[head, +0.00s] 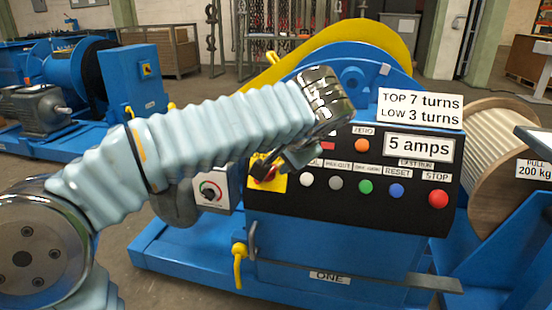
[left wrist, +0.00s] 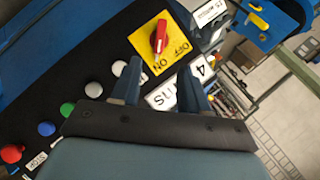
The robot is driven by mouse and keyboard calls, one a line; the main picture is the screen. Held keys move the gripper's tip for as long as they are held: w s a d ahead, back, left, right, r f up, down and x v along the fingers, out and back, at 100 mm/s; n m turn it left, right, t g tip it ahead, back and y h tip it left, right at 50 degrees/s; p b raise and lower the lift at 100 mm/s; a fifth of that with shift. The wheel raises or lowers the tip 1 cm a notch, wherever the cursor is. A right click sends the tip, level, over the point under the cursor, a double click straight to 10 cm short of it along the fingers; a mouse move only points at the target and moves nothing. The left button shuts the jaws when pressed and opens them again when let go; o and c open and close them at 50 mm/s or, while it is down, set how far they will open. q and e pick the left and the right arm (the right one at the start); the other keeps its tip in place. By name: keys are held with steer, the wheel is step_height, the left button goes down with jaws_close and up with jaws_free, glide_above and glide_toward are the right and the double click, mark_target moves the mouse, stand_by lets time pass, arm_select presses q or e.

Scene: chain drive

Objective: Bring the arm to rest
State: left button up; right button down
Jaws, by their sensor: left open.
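My left arm reaches in from the left across the head view. Its gripper (head: 274,163) is in front of the black control panel (head: 400,170), near the red rotary switch on a yellow plate (head: 279,184). In the left wrist view the two fingers of the gripper (left wrist: 158,82) are apart with nothing between them. The red switch handle (left wrist: 159,37) lies beyond the fingertips, with a visible gap. Its plate reads ON and OFF. The gripper partly hides the switch in the head view. My right gripper is in neither view.
Several buttons line the panel, including green (head: 365,187), blue (head: 396,190) and red STOP (head: 438,199). A dial box (head: 211,190) sits left of the panel. A wooden drum (head: 485,150) stands right. A yellow handle (head: 239,262) is below. Open floor lies behind the machine at left.

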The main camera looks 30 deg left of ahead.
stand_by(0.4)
arm_select(q)
steer(key=w+d+f+m+g+h+p, duration=0.15)
steer(key=d+f, duration=0.25)
steer(key=f, duration=0.7)
steer(key=d+f+g+h, duration=0.2)
steer(key=d+f+h, duration=0.15)
steer(key=f, duration=0.75)
steer(key=d+f+m+g+h+p, duration=0.15)
steer(key=d+f, duration=0.35)
steer(key=f, duration=0.6)
steer(key=s+d+f+n+h+p, duration=0.1)
steer(key=s+f+n+h, duration=0.3)
steer(key=s+f, duration=1.3)
step_height(320, 180, down, 4)
steer(key=n, duration=0.4)
steer(key=shift+n, duration=0.3)
steer(key=shift+w, duration=0.1)
